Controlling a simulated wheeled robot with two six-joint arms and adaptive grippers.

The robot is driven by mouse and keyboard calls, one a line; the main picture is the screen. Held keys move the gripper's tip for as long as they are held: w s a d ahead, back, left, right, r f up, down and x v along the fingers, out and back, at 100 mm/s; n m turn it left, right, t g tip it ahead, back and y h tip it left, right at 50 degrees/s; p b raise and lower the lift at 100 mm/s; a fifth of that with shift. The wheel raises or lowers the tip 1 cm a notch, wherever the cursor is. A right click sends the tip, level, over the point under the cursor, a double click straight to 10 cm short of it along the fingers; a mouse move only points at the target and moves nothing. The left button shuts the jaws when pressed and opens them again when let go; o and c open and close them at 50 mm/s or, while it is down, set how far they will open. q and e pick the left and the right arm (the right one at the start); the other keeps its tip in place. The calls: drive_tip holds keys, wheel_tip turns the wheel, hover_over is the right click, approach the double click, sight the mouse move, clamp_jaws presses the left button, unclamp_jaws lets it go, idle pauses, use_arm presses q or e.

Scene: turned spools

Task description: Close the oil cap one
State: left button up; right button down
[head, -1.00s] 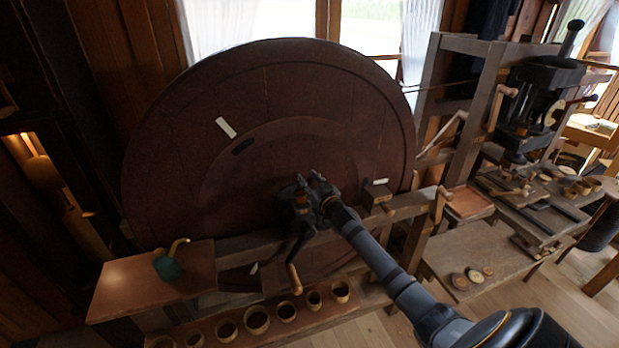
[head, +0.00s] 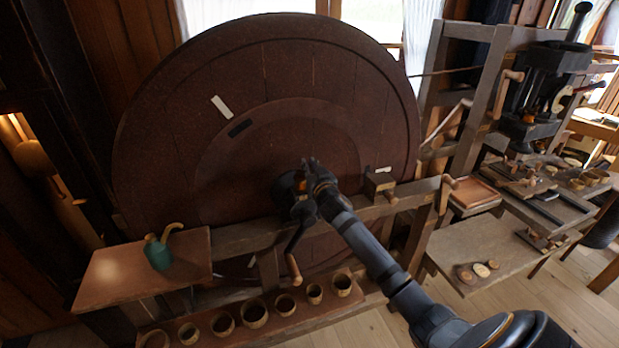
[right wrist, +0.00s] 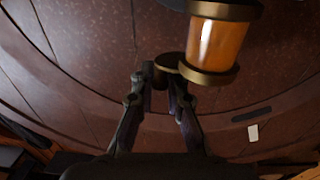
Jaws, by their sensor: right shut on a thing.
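In the right wrist view an oiler with an amber glass body (right wrist: 215,42) and dark brass rims hangs at the upper right. A small round brass cap (right wrist: 168,62) sits at its lower left edge, between my fingertips. My right gripper (right wrist: 160,84) is shut on this cap; its fingers partly cover it. In the head view my right gripper (head: 308,176) is in front of the big wheel, at the wooden beam, and hides most of the oiler. A bit of orange shows beside it. Whether the cap is seated or tilted open I cannot tell. My left gripper is not in view.
A large dark red wheel (head: 330,85) stands behind. A crank handle (head: 293,268) hangs below my gripper. A green jug (head: 158,253) stands on a board at left. Several small cups (head: 253,314) line a lower shelf. A workbench (head: 470,247) is at right.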

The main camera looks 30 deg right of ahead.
sight(302, 179)
drive_tip(key=a+m+g+h+b, duration=0.1)
drive_tip(key=m+g+h+b, duration=0.2)
drive_tip(key=b, duration=0.3)
drive_tip(key=s+m+g+h+b, duration=0.1)
drive_tip(key=m+g+h+b, duration=0.2)
drive_tip(key=b, duration=0.3)
drive_tip(key=a+m+g+h+b, duration=0.1)
drive_tip(key=m+g+h+b, duration=0.2)
drive_tip(key=h+b, duration=0.2)
drive_tip(key=shift+s+a+f+m+g+b, duration=0.3)
drive_tip(key=shift+s+a+m+g+b, duration=0.1)
drive_tip(key=shift+b, duration=0.4)
drive_tip(key=m+g, duration=0.1)
drive_tip(key=g+h+b, duration=0.1)
drive_tip(key=shift+a+r+m+g, duration=0.2)
drive_tip(key=shift+m+g, duration=0.1)
drive_tip(key=shift+m, duration=0.1)
drive_tip(key=m+g, duration=0.1)
drive_tip(key=g, duration=0.1)
drive_tip(key=shift+a+r+m+g+h, duration=0.15)
drive_tip(key=shift+a+m+g+h, duration=0.15)
drive_tip(key=shift+m+g+h, duration=0.1)
drive_tip(key=shift+a+m+g, duration=0.15)
drive_tip(key=shift+m+g, duration=0.35)
drive_tip(key=shift+g, duration=0.6)
drive_tip(key=c, duration=1.3)
unclamp_jaws()
drive_tip(key=shift+c, duration=0.2)
